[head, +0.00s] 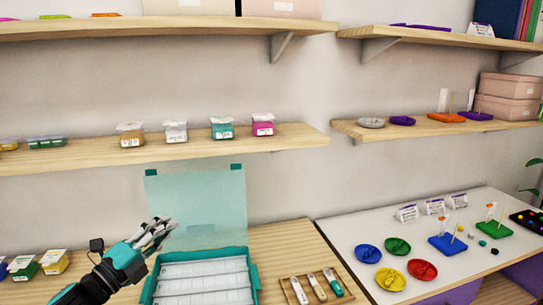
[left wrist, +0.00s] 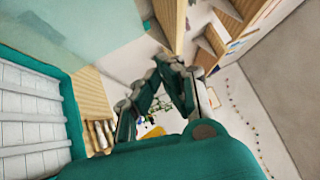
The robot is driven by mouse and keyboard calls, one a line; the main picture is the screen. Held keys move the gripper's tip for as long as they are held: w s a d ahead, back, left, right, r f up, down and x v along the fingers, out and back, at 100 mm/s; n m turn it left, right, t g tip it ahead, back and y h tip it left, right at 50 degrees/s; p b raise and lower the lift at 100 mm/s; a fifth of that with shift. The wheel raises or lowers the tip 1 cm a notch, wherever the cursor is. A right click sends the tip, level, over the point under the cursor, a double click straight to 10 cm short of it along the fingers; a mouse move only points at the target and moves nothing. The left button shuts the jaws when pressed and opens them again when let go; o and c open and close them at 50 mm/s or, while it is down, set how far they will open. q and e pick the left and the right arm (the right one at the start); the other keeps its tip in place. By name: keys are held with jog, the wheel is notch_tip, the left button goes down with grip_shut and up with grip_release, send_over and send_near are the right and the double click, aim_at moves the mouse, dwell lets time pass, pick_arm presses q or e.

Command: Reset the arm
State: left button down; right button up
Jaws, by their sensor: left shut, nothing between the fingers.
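My left gripper (head: 160,231) is at the lower left in the head view, in front of the wall and left of the open teal case's lid. It is shut and holds nothing. It also shows in the left wrist view (left wrist: 165,68), its fingertips close together. The arm comes up from the bottom left edge. My right gripper is in neither view.
An open teal case (head: 253,282) with white compartments stands on the wooden counter, close right of my arm. A wooden tray (head: 343,273) with several tools lies beside it. Shelves (head: 290,133) with small packets run above. A white table (head: 352,227) with coloured bowls is at right.

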pick_arm(q)
jog(key=s+d+f+n+g+y, duration=0.1)
jog(key=s+f+n+y, duration=0.1)
jog(key=f, duration=0.5)
jog(key=s+d+f+n+g+y, duration=0.1)
jog(key=s+f+n+g+y, duration=0.1)
jog(key=s+f+n, duration=0.3)
jog(key=s+d+f+n+g+y, duration=0.1)
jog(key=s+f+n+y, duration=0.2)
jog(key=f+n, duration=0.4)
jog(key=shift+s+d+f+g+y, duration=0.2)
jog(key=shift+f+y, duration=0.1)
jog(key=shift+f, duration=0.2)
jog(key=shift+s+d+f+g+y, duration=0.1)
jog(key=shift+s+d+f+y, duration=0.15)
jog(key=shift+f, duration=0.25)
jog(key=s+a+f+n+g+y, duration=0.1)
jog(key=s+f+n+g, duration=0.4)
jog(key=s, duration=0.7)
jog(key=s+f+n+g+y, duration=0.1)
jog(key=s+f+n+g, duration=0.4)
jog(key=s, duration=0.7)
notch_tip(320, 180, down, 29)
jog(key=s+m, duration=0.1)
jog(key=s, duration=0.1)
jog(key=s+a+f+g, duration=0.1)
jog(key=s+a+f, duration=0.2)
jog(key=s+f, duration=1)
jog(key=s, duration=0.2)
jog(key=shift+s+f+g, duration=0.4)
